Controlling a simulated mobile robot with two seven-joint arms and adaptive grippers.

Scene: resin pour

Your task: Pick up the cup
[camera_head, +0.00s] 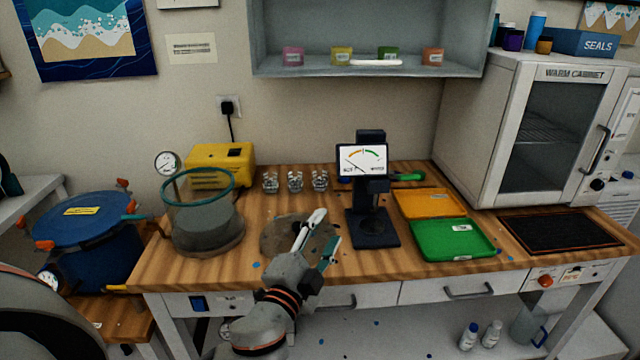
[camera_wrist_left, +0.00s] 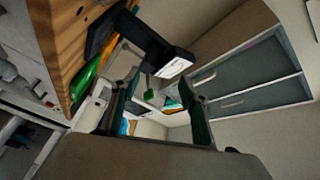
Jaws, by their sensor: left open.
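Several small labelled cups stand in a row on the wall shelf: a pink cup (camera_head: 293,57), a yellow cup (camera_head: 341,56), a green cup (camera_head: 388,55) and an orange cup (camera_head: 433,57). I cannot tell which cup the task means. My left gripper (camera_head: 325,228) is open and empty above the wooden bench, over the right side of a round grey-brown patch (camera_head: 285,236). It is well below and in front of the shelf cups, touching none of them. Its open fingers also show in the left wrist view (camera_wrist_left: 155,92). My right gripper is not in view.
A dark stand with a gauge (camera_head: 361,160) is close right of my gripper. Orange and green trays (camera_head: 453,242), a black mat (camera_head: 558,230) and a warm cabinet (camera_head: 520,120) are further right. A clear chamber (camera_head: 203,220) and small clear pieces (camera_head: 295,182) are left and behind.

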